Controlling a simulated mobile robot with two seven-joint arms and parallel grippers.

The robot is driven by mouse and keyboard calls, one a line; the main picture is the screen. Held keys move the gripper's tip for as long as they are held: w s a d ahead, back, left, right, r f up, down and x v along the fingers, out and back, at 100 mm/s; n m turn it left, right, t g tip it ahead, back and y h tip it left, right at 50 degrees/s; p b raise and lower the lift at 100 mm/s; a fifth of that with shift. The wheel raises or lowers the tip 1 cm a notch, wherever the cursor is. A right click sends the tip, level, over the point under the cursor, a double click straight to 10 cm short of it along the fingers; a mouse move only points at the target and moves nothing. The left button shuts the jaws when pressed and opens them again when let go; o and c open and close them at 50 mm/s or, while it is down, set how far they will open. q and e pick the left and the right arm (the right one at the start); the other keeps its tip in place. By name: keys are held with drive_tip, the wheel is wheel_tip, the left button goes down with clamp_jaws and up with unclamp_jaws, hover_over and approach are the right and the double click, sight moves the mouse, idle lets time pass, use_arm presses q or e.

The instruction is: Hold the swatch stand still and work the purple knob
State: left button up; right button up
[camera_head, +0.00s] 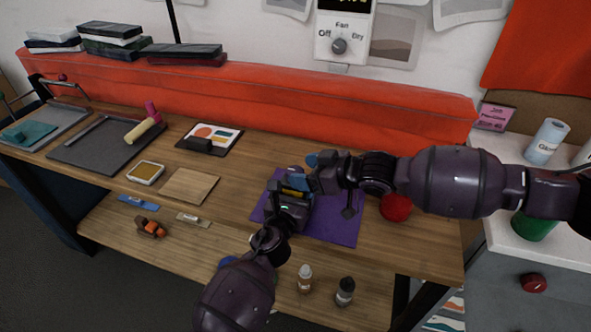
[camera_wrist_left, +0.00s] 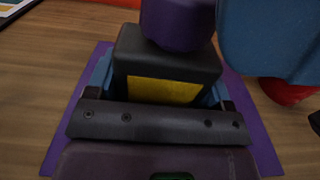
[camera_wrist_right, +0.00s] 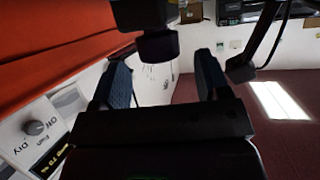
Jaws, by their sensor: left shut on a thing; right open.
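The swatch stand (camera_wrist_left: 150,62) is a black block with a yellow front panel in the left wrist view. The purple knob (camera_wrist_left: 178,22) sits on top of it, cut off by the frame edge. My left gripper (camera_head: 290,190) is shut on the stand, a blue finger at each side of it. My right gripper (camera_head: 308,172) is open; its blue fingers stand apart in the right wrist view (camera_wrist_right: 163,80). One of its fingers shows close to the right of the knob in the left wrist view. In the head view the grippers mostly hide the stand and knob.
The stand is over a purple mat (camera_head: 335,226) on the wooden table. A red ball (camera_head: 396,207) lies right of the mat, below my right arm. A wooden square (camera_head: 190,186) and an ochre pad (camera_head: 146,173) lie to the left. A red bolster (camera_head: 250,96) runs behind.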

sight(295, 171)
drive_tip(key=shift+x, duration=1.6)
drive_tip(key=shift+c, duration=0.3)
drive_tip(key=c, duration=0.9)
drive_tip(key=shift+o, duration=0.2)
drive_tip(key=shift+a, duration=0.15)
